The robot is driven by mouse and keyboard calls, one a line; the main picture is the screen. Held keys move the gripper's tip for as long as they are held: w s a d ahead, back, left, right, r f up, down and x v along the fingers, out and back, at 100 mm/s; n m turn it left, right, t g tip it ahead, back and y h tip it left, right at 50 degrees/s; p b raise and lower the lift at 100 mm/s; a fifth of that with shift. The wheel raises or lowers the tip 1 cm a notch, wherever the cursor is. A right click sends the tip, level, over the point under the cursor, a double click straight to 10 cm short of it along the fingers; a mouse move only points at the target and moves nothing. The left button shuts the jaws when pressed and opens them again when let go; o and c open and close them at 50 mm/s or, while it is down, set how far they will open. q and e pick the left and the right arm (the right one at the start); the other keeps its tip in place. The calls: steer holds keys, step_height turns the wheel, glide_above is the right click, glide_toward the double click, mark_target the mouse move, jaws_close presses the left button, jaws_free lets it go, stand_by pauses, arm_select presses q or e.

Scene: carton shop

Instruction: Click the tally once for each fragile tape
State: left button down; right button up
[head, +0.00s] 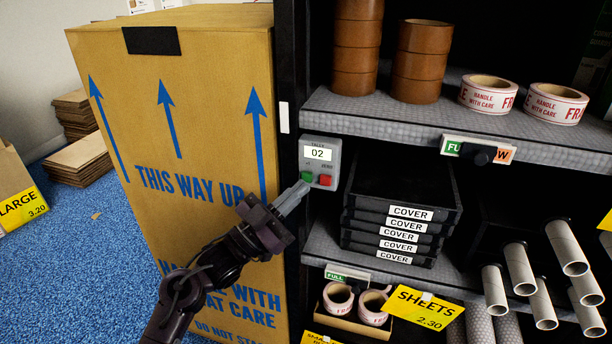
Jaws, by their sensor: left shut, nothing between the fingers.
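The tally (320,160) is a grey box on the shelf's left post, reading 02, with a green button and a red button below the display. My left gripper (303,186) is shut and empty, its tips at or just short of the green button; contact cannot be told. Two white fragile tapes with red print, a left one (487,95) and a right one (555,104), lie on the upper shelf. Two more rolls with reddish print, one (338,301) and another (373,308), sit in a small carton on the lower shelf; their print is too small to read. My right gripper is not in view.
Brown tape stacks (420,62) stand on the upper shelf. A FULL slider sign (477,149) is on its edge. Black COVER trays (401,211) fill the middle shelf, with cardboard tubes (566,248) at right. A large carton (180,130) stands close at left.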

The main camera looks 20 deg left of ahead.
arm_select(q)
steer(key=shift+s, duration=0.1)
steer(key=s+p, duration=0.1)
steer(key=s, duration=0.4)
steer(key=shift+a+p, duration=0.1)
steer(key=shift+p, duration=0.3)
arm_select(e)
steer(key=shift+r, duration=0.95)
arm_select(q)
steer(key=shift+w, duration=0.1)
